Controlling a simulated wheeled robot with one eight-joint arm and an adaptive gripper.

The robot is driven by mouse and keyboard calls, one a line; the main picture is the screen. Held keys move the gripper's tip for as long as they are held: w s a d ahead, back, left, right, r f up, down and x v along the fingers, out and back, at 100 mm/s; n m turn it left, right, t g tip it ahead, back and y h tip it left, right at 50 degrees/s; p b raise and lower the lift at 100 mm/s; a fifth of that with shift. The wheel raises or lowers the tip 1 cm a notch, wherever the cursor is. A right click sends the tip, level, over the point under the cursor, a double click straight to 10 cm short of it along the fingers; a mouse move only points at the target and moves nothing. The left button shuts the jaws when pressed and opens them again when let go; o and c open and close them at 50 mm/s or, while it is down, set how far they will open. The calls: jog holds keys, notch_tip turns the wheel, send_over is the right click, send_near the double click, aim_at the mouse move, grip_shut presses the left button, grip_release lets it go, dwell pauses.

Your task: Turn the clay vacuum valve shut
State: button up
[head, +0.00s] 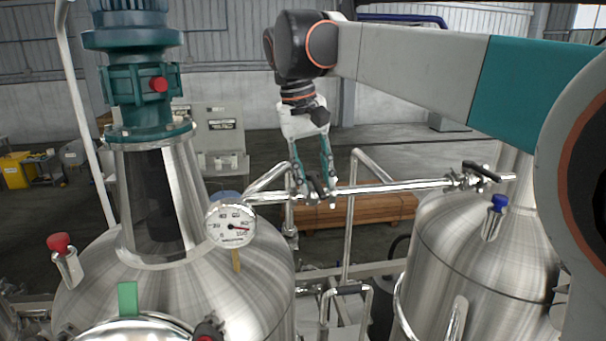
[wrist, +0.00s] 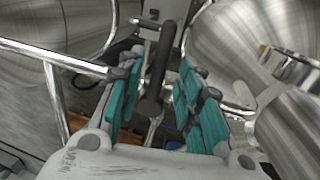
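A dark lever handle (head: 317,188) sits on a valve in the steel pipe between the two tanks. It also shows in the wrist view (wrist: 158,72) as a long dark bar between my fingers. No clay colour or label shows on it, so I cannot tell whether it is the clay vacuum valve. My gripper (head: 314,178) points down over this handle, with one teal finger on each side. In the wrist view my gripper (wrist: 157,82) is open, with a gap visible beside the handle. Contact is not clear. The valve body is partly hidden by the fingers.
A second dark lever (head: 482,171) sits on the pipe above the right tank (head: 455,245). A dial gauge (head: 230,224) and a red knob (head: 59,243) are on the left tank (head: 150,290). A blue knob (head: 499,203) is on the right tank. Steel rails stand below my gripper.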

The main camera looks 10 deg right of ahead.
jog(key=shift+r, duration=0.1)
notch_tip(320, 180, up, 12)
jog(key=a, duration=0.2)
jog(key=shift+a+f, duration=0.15)
jog(key=shift+f, duration=0.05)
jog(key=shift+f, duration=0.1)
dwell(0.5)
